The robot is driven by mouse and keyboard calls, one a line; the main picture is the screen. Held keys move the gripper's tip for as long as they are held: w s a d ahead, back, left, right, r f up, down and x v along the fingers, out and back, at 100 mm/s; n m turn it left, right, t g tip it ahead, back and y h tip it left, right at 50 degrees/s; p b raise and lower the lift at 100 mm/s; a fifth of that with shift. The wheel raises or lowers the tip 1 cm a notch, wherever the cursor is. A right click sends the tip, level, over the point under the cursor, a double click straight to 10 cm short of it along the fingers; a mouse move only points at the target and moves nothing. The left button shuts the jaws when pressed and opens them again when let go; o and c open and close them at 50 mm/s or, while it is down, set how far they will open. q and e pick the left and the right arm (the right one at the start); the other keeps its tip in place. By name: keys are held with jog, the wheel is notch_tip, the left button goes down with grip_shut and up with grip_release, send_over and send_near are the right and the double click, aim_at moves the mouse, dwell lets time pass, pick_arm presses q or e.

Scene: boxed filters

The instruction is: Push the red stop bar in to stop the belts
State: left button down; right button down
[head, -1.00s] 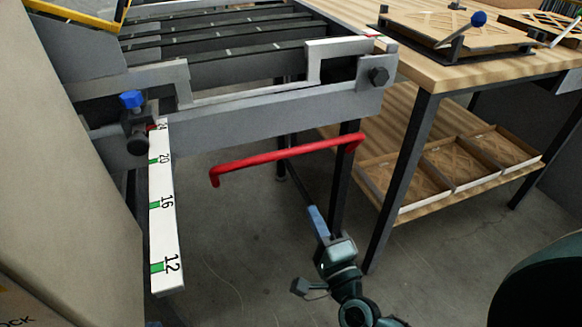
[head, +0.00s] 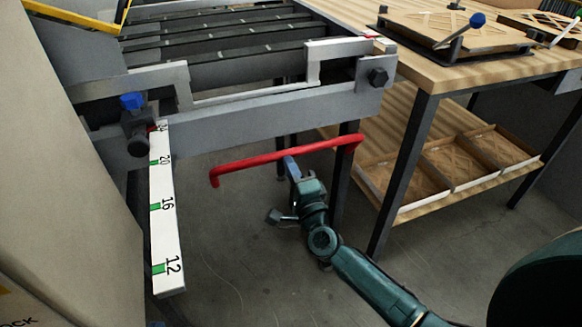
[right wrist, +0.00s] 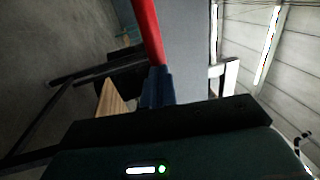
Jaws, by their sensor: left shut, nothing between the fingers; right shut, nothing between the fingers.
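The red stop bar (head: 250,161) hangs below the grey front end of the belt frame, its ends bent. It also shows in the right wrist view (right wrist: 146,30), running from the top edge down to the fingers. My right gripper (head: 289,162) is shut and empty, its blue fingertips at the middle of the bar in the head view. In the right wrist view its fingers (right wrist: 157,85) meet the bar's lower visible end. I cannot tell whether they touch it or stop just short. My left gripper is not in view.
The belt frame (head: 250,118) spans above the bar. A white numbered scale strip (head: 165,225) hangs at left below a clamp with a blue knob (head: 131,100). A wooden table (head: 440,70) with a lower shelf of boxes (head: 430,180) stands at right.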

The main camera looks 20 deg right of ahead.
aim_at(288, 151)
jog(key=w+r+g+p, duration=0.1)
jog(key=p, duration=0.3)
jog(key=w+r+p, duration=0.1)
jog(key=r+p, duration=0.1)
jog(key=p, duration=0.3)
jog(key=shift+w+d+g, duration=0.1)
jog(key=shift+w+g, duration=0.1)
jog(key=shift+g, duration=0.2)
jog(key=p, duration=0.2)
jog(key=w+g+p, duration=0.1)
jog(key=p, duration=0.1)
jog(key=shift+w+r, duration=0.15)
jog(key=shift+w, duration=0.1)
pick_arm(q)
notch_tip(288, 151, up, 4)
jog(key=g, duration=0.1)
jog(key=m+g, duration=0.1)
jog(key=shift+d+f+g+y, duration=0.15)
jog(key=shift+f+g+y, duration=0.1)
jog(key=shift+g+y, duration=0.05)
pick_arm(e)
jog(key=shift+r, duration=0.1)
pick_arm(q)
jog(key=shift+r, duration=0.1)
pick_arm(e)
jog(key=shift+r, duration=0.1)
